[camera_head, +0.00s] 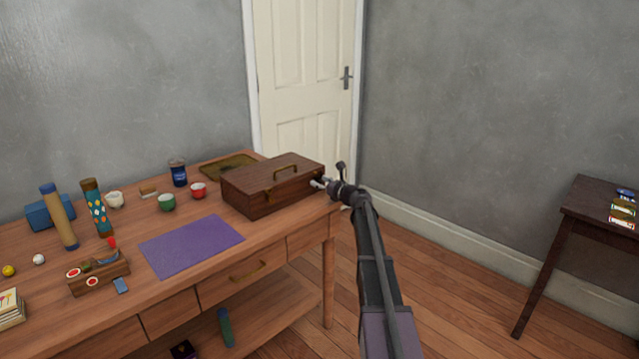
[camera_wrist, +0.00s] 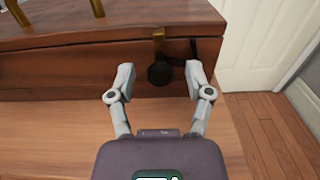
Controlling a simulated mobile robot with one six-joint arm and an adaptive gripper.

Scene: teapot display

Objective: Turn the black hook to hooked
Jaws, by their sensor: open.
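The brown wooden box (camera_head: 268,190) stands at the table's right end, its lid down. The black hook (camera_wrist: 160,74) shows there as a dark round piece, with a thin dark part reaching up and right. A small brass catch (camera_wrist: 158,35) sits above it at the lid seam; the hook appears clear of it. My gripper (camera_wrist: 160,79) is open, one finger on either side of the round piece. Contact cannot be told. In the head view my gripper (camera_head: 320,183) is at the box's right end.
On the wooden table (camera_head: 110,305), a purple mat (camera_head: 192,245) lies in front of the box, with a green cup (camera_head: 167,203) and red cup (camera_head: 198,190) to its left. A brass tray (camera_head: 228,164) lies behind. Open floor is on the right.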

